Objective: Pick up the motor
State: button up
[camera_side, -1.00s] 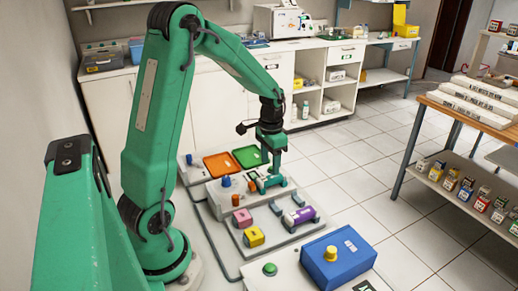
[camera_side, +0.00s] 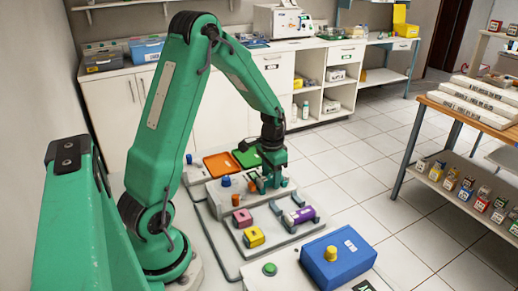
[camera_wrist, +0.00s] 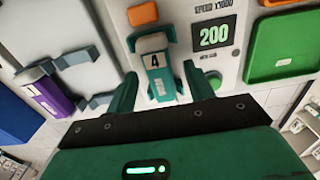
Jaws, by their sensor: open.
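A teal and white block marked "A" (camera_wrist: 158,65) shows in the wrist view, beside a panel with a display reading 200; it looks like the motor, but I cannot be sure. My gripper (camera_wrist: 168,86) is open, with one teal finger on each side of the block's near end. I cannot tell whether the fingers touch it. In the side view my gripper (camera_side: 269,183) points down at the grey stepped unit and hides most of the block there.
A purple cylinder with a white band (camera_side: 300,215) lies in clips on the lower step. A blue box (camera_side: 338,257) stands in front. Orange (camera_side: 219,166) and green (camera_side: 247,157) trays lie behind.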

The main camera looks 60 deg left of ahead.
aim_at(271, 177)
jog(key=shift+c, duration=0.2)
grip_shut()
jog(key=shift+r, duration=0.1)
jog(key=shift+r, duration=0.4)
notch_tip(271, 177, up, 3)
jog(key=s+d+r, duration=0.1)
jog(key=d+r, duration=0.6)
jog(key=d, duration=0.4)
jog(key=shift+s+d, duration=0.2)
jog(key=shift+d, duration=0.1)
jog(key=shift+a, duration=0.1)
